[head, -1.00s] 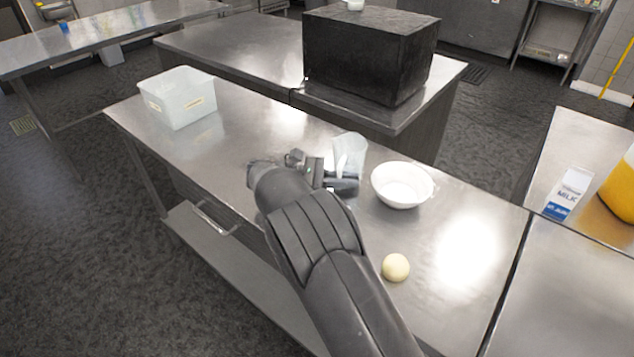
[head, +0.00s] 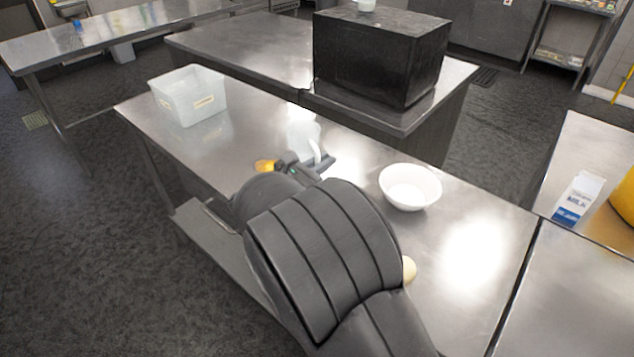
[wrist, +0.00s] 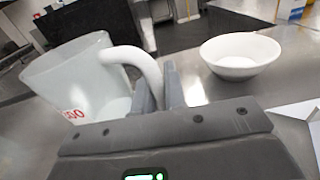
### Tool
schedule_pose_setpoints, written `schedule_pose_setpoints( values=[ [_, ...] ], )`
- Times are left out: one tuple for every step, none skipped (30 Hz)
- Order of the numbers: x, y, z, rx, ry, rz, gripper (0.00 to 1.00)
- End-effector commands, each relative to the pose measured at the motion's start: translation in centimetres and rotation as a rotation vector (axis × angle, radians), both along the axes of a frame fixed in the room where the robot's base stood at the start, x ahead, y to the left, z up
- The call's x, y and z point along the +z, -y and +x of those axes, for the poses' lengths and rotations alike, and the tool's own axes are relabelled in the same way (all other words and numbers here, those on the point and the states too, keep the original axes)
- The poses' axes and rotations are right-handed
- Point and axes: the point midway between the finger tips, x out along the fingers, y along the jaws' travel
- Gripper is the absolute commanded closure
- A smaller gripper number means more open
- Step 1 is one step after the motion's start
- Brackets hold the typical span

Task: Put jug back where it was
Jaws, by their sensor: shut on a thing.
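The jug (head: 303,136) is a whitish, see-through vessel with a white handle and red print. It stands out over the middle of the steel table (head: 250,128) in the head view. In the wrist view the jug (wrist: 82,78) fills the left side and leans a little in the picture. My gripper (wrist: 160,88) is shut on the jug's handle, one finger on each side. In the head view my gripper (head: 312,168) is just below the jug, partly hidden by my arm. I cannot tell whether the jug's base touches the table.
A white bowl (head: 410,187) stands right of the jug. A pale round thing (head: 409,269) is half hidden by my arm. An orange thing (head: 265,166) lies left of my gripper. A clear plastic bin (head: 188,97) stands at the table's left end. Bare table lies between bin and jug.

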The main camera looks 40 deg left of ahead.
Motion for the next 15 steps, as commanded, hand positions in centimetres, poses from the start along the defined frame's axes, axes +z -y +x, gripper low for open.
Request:
schedule_pose_setpoints(
  values=[
    [-0.9, 0.0, 0.0, -0.001, 0.001, -0.003, 1.0],
    [-1.3, 0.0, 0.0, -0.001, 0.001, -0.002, 1.0],
    [-1.7, 0.0, 0.0, -0.001, 0.001, -0.001, 1.0],
    [-2.0, 0.0, 0.0, -0.001, 0.001, -0.001, 1.0],
    [-2.2, 0.0, 0.0, -0.001, 0.001, -0.001, 1.0],
    [-2.4, 0.0, 0.0, -0.002, 0.001, 0.0, 1.0],
    [-2.6, 0.0, 0.0, -0.002, 0.001, 0.0, 1.0],
    [-2.8, 0.0, 0.0, -0.002, 0.001, 0.0, 1.0],
    [-3.1, 0.0, 0.0, -0.002, 0.001, 0.0, 1.0],
    [-3.5, 0.0, 0.0, -0.002, 0.001, -0.001, 1.0],
    [-3.9, 0.0, 0.0, -0.002, 0.001, -0.002, 1.0],
    [-4.5, 0.0, 0.0, -0.002, 0.001, -0.003, 1.0],
    [-5.0, 0.0, 0.0, -0.002, 0.001, -0.002, 1.0],
    [-5.3, 0.0, 0.0, -0.002, 0.001, -0.002, 1.0],
    [-5.8, 0.0, 0.0, -0.002, 0.002, -0.002, 1.0]
  ],
)
